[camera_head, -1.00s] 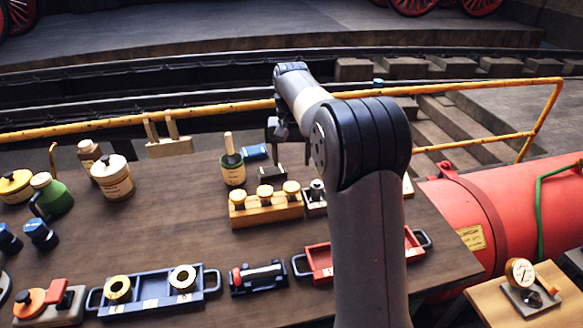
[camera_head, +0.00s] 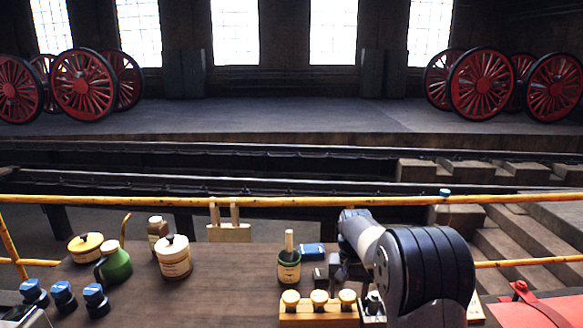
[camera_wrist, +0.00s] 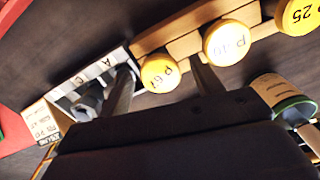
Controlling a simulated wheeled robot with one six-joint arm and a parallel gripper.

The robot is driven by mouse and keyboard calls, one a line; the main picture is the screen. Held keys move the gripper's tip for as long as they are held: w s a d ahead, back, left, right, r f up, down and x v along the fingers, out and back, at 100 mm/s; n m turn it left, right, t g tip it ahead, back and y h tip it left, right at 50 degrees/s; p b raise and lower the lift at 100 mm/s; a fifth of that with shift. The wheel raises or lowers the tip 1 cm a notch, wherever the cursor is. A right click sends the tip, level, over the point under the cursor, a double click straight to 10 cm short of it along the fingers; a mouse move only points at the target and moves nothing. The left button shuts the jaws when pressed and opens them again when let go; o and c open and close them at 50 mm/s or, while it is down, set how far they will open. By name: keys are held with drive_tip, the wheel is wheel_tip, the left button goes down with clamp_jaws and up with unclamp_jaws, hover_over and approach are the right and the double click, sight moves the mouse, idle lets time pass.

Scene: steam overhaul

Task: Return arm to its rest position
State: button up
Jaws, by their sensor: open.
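My arm (camera_head: 425,265) reaches out over the brown workbench (camera_head: 220,290) at the lower right of the head view. In the head view the gripper is partly hidden behind my arm, close to a small black box (camera_head: 320,277).
A green pot with a brush (camera_head: 289,265), a blue box (camera_head: 312,250), a cream jar (camera_head: 174,257) and a green can (camera_head: 114,264) stand on the bench. A yellow rail (camera_head: 150,200) runs behind it.

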wheel_tip(320, 180, down, 2)
drive_tip(key=shift+f, duration=0.25)
drive_tip(key=shift+r, duration=1.8)
drive_tip(key=shift+f, duration=0.15)
